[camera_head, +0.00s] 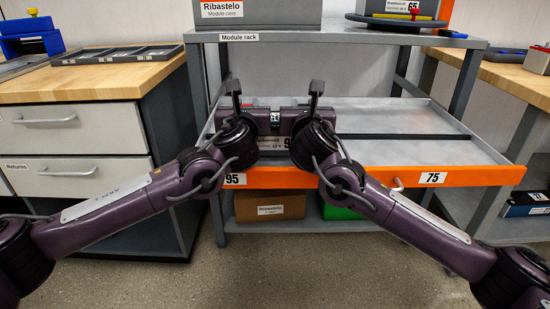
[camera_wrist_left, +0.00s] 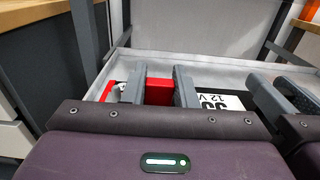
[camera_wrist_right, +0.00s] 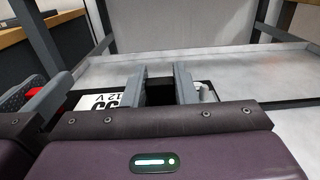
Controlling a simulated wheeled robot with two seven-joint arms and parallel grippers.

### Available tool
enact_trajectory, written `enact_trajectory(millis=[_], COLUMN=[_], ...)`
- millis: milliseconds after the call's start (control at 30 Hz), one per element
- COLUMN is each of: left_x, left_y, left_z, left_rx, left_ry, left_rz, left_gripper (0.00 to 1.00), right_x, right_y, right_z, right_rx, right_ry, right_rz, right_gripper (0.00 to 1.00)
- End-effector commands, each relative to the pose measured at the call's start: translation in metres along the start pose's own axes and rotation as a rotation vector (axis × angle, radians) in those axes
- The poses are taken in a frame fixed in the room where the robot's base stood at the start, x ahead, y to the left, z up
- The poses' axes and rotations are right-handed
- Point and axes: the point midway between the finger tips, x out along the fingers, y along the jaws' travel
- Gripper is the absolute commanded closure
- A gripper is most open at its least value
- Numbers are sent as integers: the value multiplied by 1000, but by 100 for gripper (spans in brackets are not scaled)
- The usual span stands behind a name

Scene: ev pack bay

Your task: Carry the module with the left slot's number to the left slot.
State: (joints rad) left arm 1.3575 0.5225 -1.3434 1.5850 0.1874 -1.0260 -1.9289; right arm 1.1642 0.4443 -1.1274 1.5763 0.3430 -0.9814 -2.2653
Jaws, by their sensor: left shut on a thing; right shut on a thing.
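A dark module (camera_head: 275,122) with a white label is between my two grippers, at the left slot of the orange-fronted tray. The label's number starts with 9; my right gripper hides the rest. My left gripper (camera_head: 234,100) is shut on the module's left end, with a red part between its fingers (camera_wrist_left: 158,92) in the left wrist view. My right gripper (camera_head: 316,100) is shut on its right end, where a black part shows between the fingers (camera_wrist_right: 160,92). The left slot's tag (camera_head: 233,179) reads 95, the right slot's tag (camera_head: 432,178) reads 75. I cannot tell whether the module touches the tray floor.
The right slot (camera_head: 405,120) is empty; a dark strip (camera_head: 405,137) crosses it. An upper shelf (camera_head: 330,37) overhangs, bearing a grey box (camera_head: 230,18) and a item tagged 65 (camera_head: 402,10). Wooden-topped benches stand left (camera_head: 90,82) and right (camera_head: 520,82). A cardboard box (camera_head: 270,206) sits below.

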Motion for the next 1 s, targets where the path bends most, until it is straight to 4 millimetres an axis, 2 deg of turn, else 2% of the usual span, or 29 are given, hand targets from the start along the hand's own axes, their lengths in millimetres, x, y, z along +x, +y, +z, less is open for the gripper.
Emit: enact_trajectory(millis=[233,267,433,767,1000], left_x=[0,0,0,1,0], left_y=[1,1,1,2,1], left_z=[-14,-17,-14,-11,12], left_rx=[-4,0,0,0,0], left_ry=[-4,0,0,0,0], left_rz=[2,3,2,4,3], left_gripper=[100,73,53,53,53], right_x=[0,0,0,1,0], right_y=[-1,-1,-1,-2,-1], right_z=[-14,-16,-14,-11,12], right_rx=[5,1,1,1,1], right_ry=[-6,-1,0,0,-1], right_rz=[-2,-3,-2,-4,-3], right_gripper=[100,73,53,53,53])
